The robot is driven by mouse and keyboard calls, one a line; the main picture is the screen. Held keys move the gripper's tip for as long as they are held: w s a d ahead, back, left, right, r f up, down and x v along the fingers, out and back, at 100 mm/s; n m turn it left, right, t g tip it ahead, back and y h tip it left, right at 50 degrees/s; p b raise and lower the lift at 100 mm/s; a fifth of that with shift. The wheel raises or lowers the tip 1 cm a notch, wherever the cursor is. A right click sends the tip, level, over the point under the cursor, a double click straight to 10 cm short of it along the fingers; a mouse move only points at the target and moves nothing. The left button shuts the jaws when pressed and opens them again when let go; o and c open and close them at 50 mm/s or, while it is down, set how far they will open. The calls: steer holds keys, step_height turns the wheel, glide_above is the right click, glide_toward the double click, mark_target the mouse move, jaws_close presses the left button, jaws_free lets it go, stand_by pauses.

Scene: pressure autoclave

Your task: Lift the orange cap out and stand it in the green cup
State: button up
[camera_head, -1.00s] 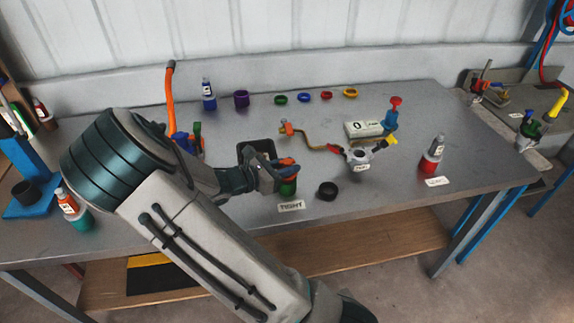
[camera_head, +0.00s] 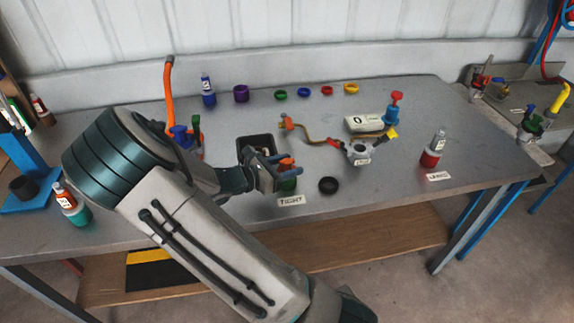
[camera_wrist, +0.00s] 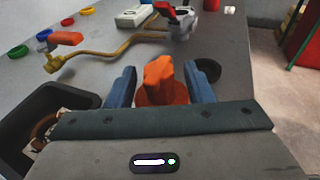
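The orange cap (camera_head: 287,163) has an upright grip on a round base. It stands upright over the green cup (camera_head: 288,184), behind the "TIGHT" label; I cannot tell how deep it sits. My gripper (camera_head: 291,165) reaches in from the left, with its two blue fingers on either side of the cap. In the wrist view my gripper (camera_wrist: 160,88) appears open, one finger left and one right of the orange cap (camera_wrist: 159,76). The cap's base lies close to both fingers, and contact is unclear. The cup is hidden there.
A black ring (camera_head: 328,185) lies just right of the cup. A black bin (camera_head: 256,141) stands behind my gripper. A brass pipe (camera_head: 312,136) leads to a grey fitting (camera_head: 358,152). Coloured rings lie at the back. The right front table top is mostly clear.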

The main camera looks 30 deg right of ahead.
steer(key=v, duration=1.4)
steer(key=shift+b, duration=0.35)
steer(key=shift+d, duration=0.1)
